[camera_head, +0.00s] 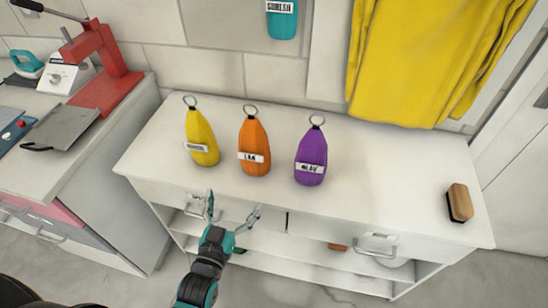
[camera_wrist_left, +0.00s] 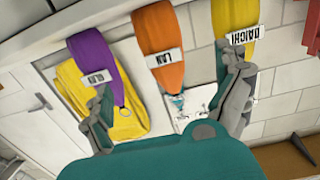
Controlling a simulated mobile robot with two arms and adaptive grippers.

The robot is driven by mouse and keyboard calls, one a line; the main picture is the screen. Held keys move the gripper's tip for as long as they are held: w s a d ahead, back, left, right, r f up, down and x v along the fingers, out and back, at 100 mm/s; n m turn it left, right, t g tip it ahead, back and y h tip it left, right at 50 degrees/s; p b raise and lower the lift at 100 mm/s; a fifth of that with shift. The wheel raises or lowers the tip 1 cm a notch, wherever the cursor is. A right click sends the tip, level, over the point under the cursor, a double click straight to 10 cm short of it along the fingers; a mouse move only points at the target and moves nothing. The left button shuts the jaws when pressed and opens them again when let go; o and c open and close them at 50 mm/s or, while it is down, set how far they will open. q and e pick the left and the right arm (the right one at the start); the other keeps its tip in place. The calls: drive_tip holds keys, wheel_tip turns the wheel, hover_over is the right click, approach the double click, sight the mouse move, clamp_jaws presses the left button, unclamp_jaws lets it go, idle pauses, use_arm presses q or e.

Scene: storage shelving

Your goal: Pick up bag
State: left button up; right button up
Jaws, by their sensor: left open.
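Three bags with key rings stand in a row on the white cabinet: a yellow bag (camera_head: 201,133), an orange bag (camera_head: 253,137) and a purple bag (camera_head: 311,153). Each has a white name label. The wrist view shows the purple bag (camera_wrist_left: 93,62), the orange bag (camera_wrist_left: 160,35) with a label reading LAN, and the yellow bag (camera_wrist_left: 233,22) with a label reading DAICHI. My left gripper (camera_head: 233,203) is open and empty near the cabinet's front edge, apart from the bags. In the wrist view, the orange bag appears between its fingers (camera_wrist_left: 166,75). My right gripper is not in view.
A brown-topped brush (camera_head: 459,203) lies on the cabinet's right end. A teal bag (camera_head: 282,22) and a yellow cloth (camera_head: 425,65) hang above. A red press (camera_head: 102,65) stands on the left counter. The cabinet top (camera_head: 390,185) is clear between the purple bag and the brush.

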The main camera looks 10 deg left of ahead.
sight(248, 156)
use_arm(q)
drive_tip(key=shift+t, duration=0.3)
drive_tip(key=w, duration=0.4)
drive_tip(key=w+r+p, duration=0.1)
drive_tip(key=w, duration=0.3)
drive_tip(key=w+r+p, duration=0.1)
drive_tip(key=w, duration=0.3)
drive_tip(key=shift+d+r, duration=0.1)
drive_tip(key=shift+r, duration=0.05)
drive_tip(key=shift+w, duration=0.35)
drive_tip(key=w, duration=0.1)
drive_tip(key=w+p, duration=0.1)
drive_tip(key=w, duration=0.3)
drive_tip(key=shift+d+f, duration=0.25)
drive_tip(key=shift+f, duration=0.05)
drive_tip(key=shift+s, duration=0.1)
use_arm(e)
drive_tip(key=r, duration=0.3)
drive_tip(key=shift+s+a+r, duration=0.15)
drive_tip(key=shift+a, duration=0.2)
use_arm(q)
drive_tip(key=shift+c, duration=0.4)
drive_tip(key=c, duration=0.7)
drive_tip(key=shift+r, duration=0.1)
drive_tip(key=c, duration=0.6)
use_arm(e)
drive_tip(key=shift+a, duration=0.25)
